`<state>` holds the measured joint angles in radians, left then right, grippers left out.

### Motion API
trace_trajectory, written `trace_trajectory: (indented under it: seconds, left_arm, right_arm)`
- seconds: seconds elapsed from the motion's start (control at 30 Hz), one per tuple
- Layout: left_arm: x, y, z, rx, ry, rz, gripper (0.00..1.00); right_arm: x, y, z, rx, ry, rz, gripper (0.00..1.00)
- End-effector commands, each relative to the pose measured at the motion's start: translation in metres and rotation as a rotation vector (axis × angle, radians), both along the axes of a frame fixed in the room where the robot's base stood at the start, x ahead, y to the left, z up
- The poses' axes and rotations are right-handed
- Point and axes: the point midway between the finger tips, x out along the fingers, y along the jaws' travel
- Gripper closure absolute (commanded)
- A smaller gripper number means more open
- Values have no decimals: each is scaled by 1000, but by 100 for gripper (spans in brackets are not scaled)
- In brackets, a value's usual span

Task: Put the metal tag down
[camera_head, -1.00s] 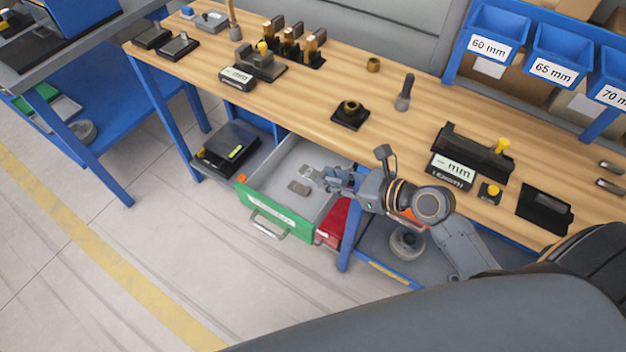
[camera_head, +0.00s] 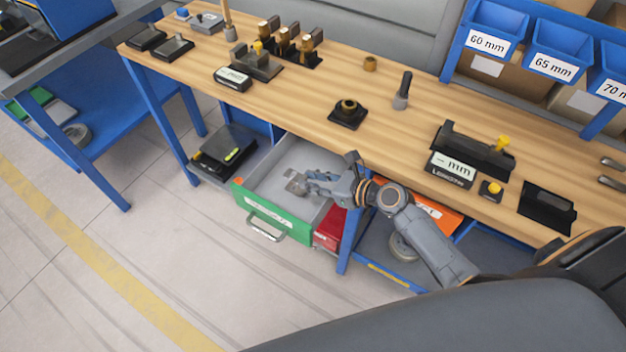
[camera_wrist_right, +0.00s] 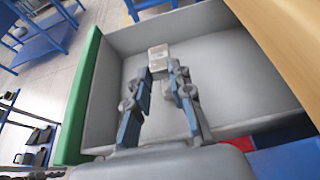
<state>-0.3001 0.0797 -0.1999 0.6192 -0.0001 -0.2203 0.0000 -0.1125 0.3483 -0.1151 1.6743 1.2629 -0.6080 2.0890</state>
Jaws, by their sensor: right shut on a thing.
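The metal tag (camera_head: 296,186) is a small grey piece inside the open drawer (camera_head: 262,203), which has a green front. My right gripper (camera_head: 309,181) reaches into the drawer from the right and is shut on the tag. In the right wrist view the tag (camera_wrist_right: 158,53) sits between the fingertips (camera_wrist_right: 160,72), over the grey drawer floor. It is low in the drawer; I cannot tell whether it touches the floor. My left gripper is not in view.
The wooden bench top (camera_head: 300,108) overhangs the drawer's back. A black device (camera_head: 226,150) lies on the shelf to the left. The drawer floor around the tag looks clear.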

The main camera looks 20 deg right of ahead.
Motion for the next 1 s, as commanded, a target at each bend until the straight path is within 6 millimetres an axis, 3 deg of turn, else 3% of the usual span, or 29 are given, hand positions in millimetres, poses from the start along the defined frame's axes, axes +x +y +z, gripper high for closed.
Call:
trace_trajectory:
  seconds: [0.57, 0.6, 0.7, 1.0]
  left_arm:
    - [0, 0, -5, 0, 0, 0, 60]
    - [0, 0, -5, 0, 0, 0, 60]
    - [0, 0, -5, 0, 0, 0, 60]
    - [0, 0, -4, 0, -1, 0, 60]
  right_arm:
    - [0, 0, -11, 0, -1, -1, 100]
    - [0, 0, -11, 1, -1, 0, 74]
    - [0, 0, -11, 1, -1, 0, 56]
    - [0, 0, -10, 1, -1, 0, 56]
